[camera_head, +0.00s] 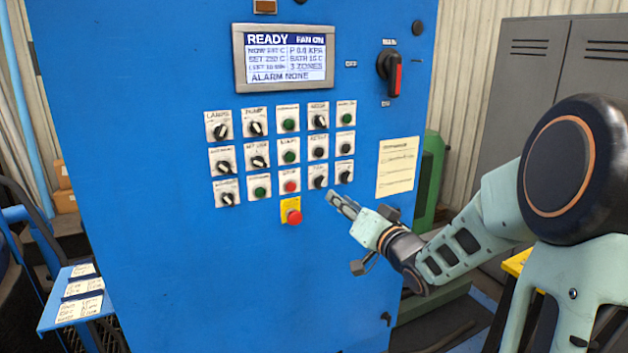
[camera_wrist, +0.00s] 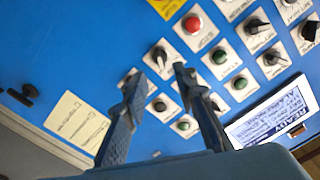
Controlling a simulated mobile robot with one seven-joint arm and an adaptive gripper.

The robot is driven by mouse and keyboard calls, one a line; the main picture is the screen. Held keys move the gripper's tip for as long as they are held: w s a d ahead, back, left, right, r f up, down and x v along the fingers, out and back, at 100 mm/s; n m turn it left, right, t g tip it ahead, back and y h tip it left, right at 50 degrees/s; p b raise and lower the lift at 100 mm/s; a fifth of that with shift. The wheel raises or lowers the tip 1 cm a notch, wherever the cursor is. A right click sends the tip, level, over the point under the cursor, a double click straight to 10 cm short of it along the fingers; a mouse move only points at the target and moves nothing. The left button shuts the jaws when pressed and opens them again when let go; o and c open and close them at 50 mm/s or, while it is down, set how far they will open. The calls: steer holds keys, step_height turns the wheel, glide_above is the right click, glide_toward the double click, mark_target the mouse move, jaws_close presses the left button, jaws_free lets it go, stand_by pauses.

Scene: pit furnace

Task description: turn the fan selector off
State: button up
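The blue control panel (camera_head: 200,280) carries rows of labelled knobs and buttons, and its screen (camera_head: 284,57) reads READY and FAN ON. A black selector knob on a white plate (camera_head: 317,182) sits in the bottom row, right of a red button (camera_head: 290,186). In the wrist view this knob (camera_wrist: 160,57) lies just beyond the gap between my fingertips. My gripper (camera_head: 338,199) is open and empty, just in front of the panel, apparently not touching the knob. The wrist view also shows my gripper (camera_wrist: 157,72), one finger partly covering a neighbouring plate.
A red emergency button (camera_head: 292,217) on a yellow plate sits below the bottom row. A red-handled rotary switch (camera_head: 391,72) is at the upper right, above a paper note (camera_head: 397,167). A green machine (camera_head: 430,170) and grey cabinets (camera_head: 545,75) stand to the right.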

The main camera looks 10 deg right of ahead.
mark_target(322, 186)
steer(key=p+x, duration=0.1)
steer(key=x, duration=0.9)
steer(key=shift+f+p, duration=0.1)
steer(key=shift+p, duration=0.3)
jaws_close()
